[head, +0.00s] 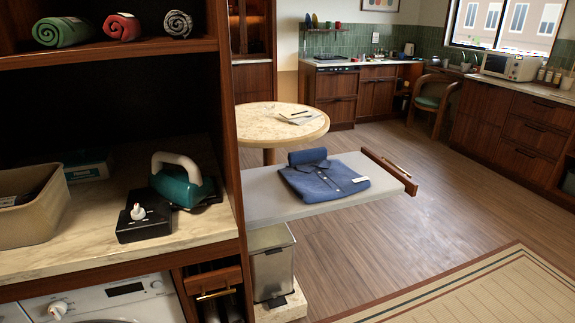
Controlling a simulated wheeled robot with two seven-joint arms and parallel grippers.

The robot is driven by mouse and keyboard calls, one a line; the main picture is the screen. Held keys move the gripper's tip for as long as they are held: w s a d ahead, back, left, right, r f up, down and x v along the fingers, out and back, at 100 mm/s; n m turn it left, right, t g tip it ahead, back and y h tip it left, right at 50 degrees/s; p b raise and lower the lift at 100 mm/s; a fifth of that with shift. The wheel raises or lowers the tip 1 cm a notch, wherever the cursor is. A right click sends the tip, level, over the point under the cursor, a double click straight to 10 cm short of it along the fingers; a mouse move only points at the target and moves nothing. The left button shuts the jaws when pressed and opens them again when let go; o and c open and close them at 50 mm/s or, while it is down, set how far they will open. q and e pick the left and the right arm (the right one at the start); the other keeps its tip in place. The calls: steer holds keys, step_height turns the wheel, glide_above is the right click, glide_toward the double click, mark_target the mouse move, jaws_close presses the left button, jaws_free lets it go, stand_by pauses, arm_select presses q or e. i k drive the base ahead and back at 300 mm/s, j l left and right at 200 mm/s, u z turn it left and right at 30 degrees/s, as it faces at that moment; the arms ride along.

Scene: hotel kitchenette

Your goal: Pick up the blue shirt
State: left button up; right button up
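The blue shirt (325,180) lies folded on a grey pull-out board (262,200) that sticks out from the wooden cabinet. Its buttoned front faces up, and a rolled or raised blue part (307,156) is at its far left edge. Nothing is touching the shirt from above. Neither of my grippers is in view.
A teal iron (181,186) and a black box with a white knob (145,218) stand on the shelf left of the board. A metal bin (272,265) is below the board. A round table (262,122) stands behind it. Open floor lies to the right.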

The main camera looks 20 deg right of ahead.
mark_target(314, 178)
steer(key=i+l+u, duration=0.2)
steer(key=i+l, duration=0.15)
steer(key=l, duration=0.3)
steer(key=i+l, duration=0.15)
steer(key=l, duration=0.2)
steer(key=i+l+u, duration=0.15)
steer(key=l, duration=0.2)
steer(key=i+l+u, duration=0.1)
steer(key=l, duration=0.25)
steer(key=i+l+u, duration=0.1)
steer(key=l, duration=0.25)
steer(key=i+l+u, duration=0.1)
steer(key=l, duration=0.3)
steer(key=i, duration=0.1)
